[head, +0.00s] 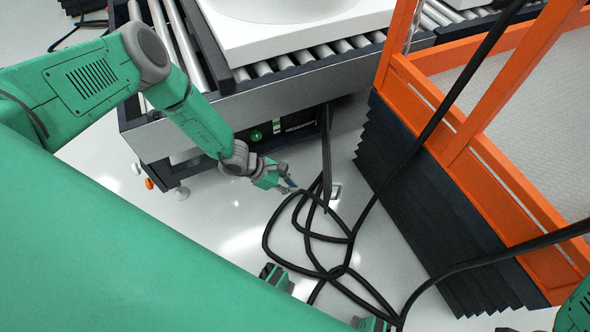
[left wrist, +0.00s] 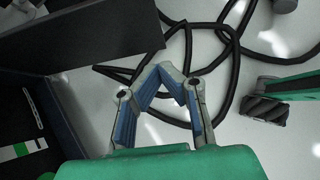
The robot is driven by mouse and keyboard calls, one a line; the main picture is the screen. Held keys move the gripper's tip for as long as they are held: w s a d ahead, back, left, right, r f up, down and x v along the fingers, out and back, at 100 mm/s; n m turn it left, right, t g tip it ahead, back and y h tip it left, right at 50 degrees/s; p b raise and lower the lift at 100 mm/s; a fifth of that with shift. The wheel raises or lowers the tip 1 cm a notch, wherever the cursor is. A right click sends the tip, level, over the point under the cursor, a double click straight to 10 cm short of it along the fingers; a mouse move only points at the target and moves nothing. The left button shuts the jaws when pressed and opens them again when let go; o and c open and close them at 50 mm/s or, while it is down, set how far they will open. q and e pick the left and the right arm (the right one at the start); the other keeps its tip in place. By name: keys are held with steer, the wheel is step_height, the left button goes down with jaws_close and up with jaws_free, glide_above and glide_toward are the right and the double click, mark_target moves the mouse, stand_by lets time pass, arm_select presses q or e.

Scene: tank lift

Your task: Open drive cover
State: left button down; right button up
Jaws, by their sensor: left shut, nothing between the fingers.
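The drive cover (head: 326,150) is a thin dark panel under the conveyor's front edge. It stands swung out, nearly edge-on in the head view, beside an open dark recess with a green round part (head: 257,135). In the left wrist view the cover (left wrist: 85,45) is a broad dark plate at upper left, and the recess (left wrist: 22,125) lies below it. My left gripper (head: 288,185) is just left of the cover's lower part, with its fingertips (left wrist: 165,78) together and nothing between them. I cannot tell whether it touches the cover. My right gripper is not in view.
Black cables (head: 345,240) lie looped on the floor below and right of my left gripper. The roller conveyor (head: 185,130) carries a white block (head: 290,35). An orange frame (head: 480,160) with black bellows (head: 430,200) stands at right. Pale floor is open left of the cables.

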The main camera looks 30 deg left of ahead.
arm_select(q)
steer(key=w+d+f+b, duration=0.3)
steer(key=d+f+b, duration=0.1)
steer(key=d, duration=0.4)
steer(key=shift+w+d+f, duration=0.15)
steer(key=shift+w+f, duration=0.25)
